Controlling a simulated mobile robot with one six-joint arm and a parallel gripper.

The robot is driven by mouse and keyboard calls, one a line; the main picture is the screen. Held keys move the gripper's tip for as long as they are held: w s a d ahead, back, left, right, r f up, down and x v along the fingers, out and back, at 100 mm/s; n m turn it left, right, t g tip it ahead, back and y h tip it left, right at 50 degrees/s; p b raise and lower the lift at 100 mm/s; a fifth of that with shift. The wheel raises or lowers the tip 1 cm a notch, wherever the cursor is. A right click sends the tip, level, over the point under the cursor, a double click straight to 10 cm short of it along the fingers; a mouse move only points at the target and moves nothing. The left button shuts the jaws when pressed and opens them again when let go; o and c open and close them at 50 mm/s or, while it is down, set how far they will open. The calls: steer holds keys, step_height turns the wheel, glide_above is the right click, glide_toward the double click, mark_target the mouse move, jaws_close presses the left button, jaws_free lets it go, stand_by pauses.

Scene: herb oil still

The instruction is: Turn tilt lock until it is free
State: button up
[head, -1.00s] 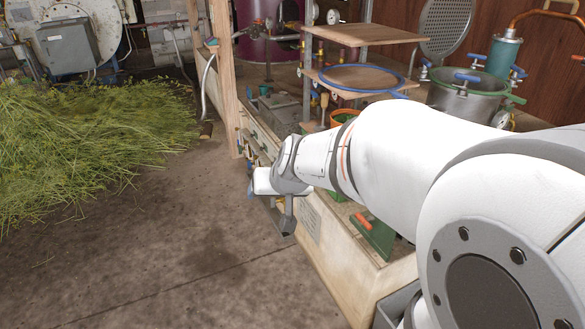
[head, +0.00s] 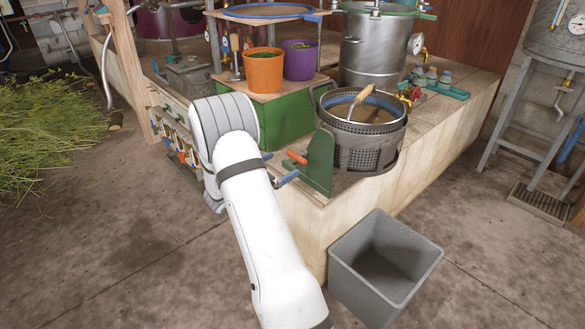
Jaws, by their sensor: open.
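An orange handle (head: 297,158) sticks out of an upright green bracket (head: 320,163) at the counter's front corner; it looks like the tilt lock. Beside it stands a perforated metal basket (head: 362,150). My gripper (head: 279,168) points right toward the handle. Its two blue-tipped fingers are apart, one to the handle's left and one below it. The handle's outer end is close to the gap between them; I cannot tell whether they touch. My white arm link hides most of the gripper body.
A grey bin (head: 385,265) stands on the floor in front of the counter (head: 425,170). Orange (head: 263,72) and purple (head: 299,62) pots stand behind the bracket. A steel pot (head: 375,50) is at the back. Cut herbs (head: 45,140) lie at left. The floor at front left is clear.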

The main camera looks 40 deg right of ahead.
mark_target(294, 158)
steer(key=shift+s+d+f, duration=0.1)
steer(key=shift+s+d, duration=0.05)
steer(key=shift+d, duration=0.3)
steer(key=d, duration=0.4)
steer(key=d+b, duration=0.1)
steer(key=d, duration=0.2)
steer(key=shift+w, duration=0.35)
steer(key=shift+c, duration=0.2)
